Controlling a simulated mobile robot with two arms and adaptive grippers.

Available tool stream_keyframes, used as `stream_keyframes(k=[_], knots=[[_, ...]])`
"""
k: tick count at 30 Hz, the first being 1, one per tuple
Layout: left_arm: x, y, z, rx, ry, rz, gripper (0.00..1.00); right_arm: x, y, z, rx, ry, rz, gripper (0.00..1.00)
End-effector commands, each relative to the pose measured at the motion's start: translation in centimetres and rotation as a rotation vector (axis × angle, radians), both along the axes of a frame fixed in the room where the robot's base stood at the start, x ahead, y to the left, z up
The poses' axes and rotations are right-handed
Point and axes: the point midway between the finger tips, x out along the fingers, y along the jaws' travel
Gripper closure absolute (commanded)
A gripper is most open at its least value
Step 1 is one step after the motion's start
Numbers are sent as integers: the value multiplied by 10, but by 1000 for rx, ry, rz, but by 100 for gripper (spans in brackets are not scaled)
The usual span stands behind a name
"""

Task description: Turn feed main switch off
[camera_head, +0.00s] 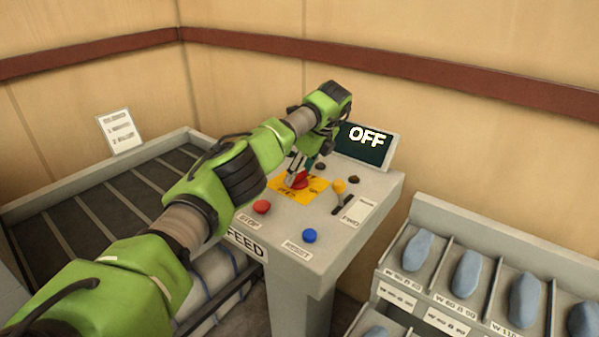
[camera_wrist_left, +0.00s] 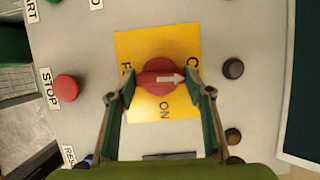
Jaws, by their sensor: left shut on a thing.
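The feed main switch is a red rotary knob (camera_head: 299,182) on a yellow plate on the sloped feed panel. In the left wrist view the knob (camera_wrist_left: 158,88) has a white arrow pointing right, toward a partly hidden label. The word ON is printed on the plate (camera_wrist_left: 142,46) below the knob. My left gripper (camera_wrist_left: 160,79) has a finger on each side of the knob and is shut on it. In the head view my left gripper (camera_head: 298,168) partly covers the knob. My right gripper is out of view.
A dark screen (camera_head: 362,147) behind the panel reads OFF. A red STOP button (camera_head: 262,207), a blue button (camera_head: 309,236) and a yellow-knobbed lever (camera_head: 339,187) sit nearby. A rack (camera_head: 450,217) of blue items stands right. A slatted bed (camera_head: 98,197) lies left.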

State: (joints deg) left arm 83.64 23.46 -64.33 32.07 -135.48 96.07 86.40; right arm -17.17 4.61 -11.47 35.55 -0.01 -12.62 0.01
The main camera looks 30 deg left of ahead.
Motion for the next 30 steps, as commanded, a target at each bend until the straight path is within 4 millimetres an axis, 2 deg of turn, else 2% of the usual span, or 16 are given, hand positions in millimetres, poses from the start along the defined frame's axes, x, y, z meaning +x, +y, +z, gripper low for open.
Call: stream_keyframes(k=[20,21,23,30], knots=[[2,1,2,1,-5,60,74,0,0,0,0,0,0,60],[2,1,2,1,-5,60,50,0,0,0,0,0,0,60],[1,1,2,1,-5,60,36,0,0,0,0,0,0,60],[1,0,1,1,-2,58,36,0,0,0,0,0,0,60]])
